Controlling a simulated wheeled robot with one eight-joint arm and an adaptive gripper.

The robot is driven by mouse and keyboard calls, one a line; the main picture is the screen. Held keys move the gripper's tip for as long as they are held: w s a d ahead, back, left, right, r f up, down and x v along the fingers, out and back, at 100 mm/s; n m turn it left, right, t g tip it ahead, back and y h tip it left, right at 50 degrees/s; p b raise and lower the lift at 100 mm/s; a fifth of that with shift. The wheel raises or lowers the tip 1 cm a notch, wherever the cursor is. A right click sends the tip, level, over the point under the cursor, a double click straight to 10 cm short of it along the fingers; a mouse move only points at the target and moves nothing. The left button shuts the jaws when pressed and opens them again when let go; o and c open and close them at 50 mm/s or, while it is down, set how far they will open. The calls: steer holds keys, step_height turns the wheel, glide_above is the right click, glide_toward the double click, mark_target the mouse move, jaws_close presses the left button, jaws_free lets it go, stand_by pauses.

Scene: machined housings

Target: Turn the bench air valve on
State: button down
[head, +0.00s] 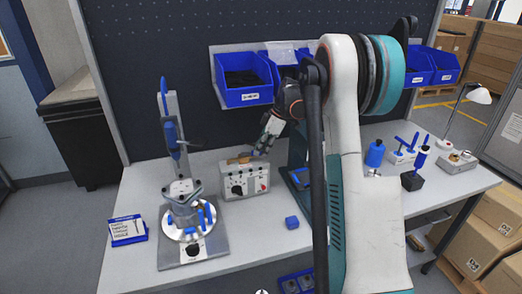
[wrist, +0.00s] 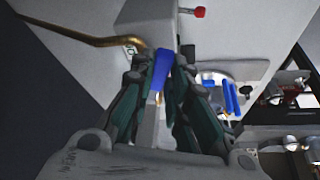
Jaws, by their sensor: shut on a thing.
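The bench air valve shows a blue handle (wrist: 164,66) between my fingers in the wrist view, with a brass pipe (wrist: 88,35) running off to the left. In the head view my gripper (head: 260,150) reaches down to the back of a grey control box (head: 236,182), where a brass fitting (head: 240,160) shows. My gripper (wrist: 160,85) is shut on the blue handle. The fingers hide much of the handle and the valve body, so I cannot tell the handle's angle to the pipe exactly.
A round fixture (head: 190,215) with blue clamps stands left of the box, beside a blue-and-white sign (head: 128,230). Blue bins (head: 242,80) hang behind.

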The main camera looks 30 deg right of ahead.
steer(key=shift+w+d+n+g+y, duration=0.15)
steer(key=shift+w+d+n+g, duration=0.2)
steer(key=shift+n, duration=0.3)
steer(key=shift+w+d+n+g+y, duration=0.15)
steer(key=shift+w+n, duration=0.25)
steer(key=shift+n, duration=0.25)
steer(key=c, duration=1.5)
jaws_free()
steer(key=shift+c, duration=0.2)
steer(key=v, duration=1.2)
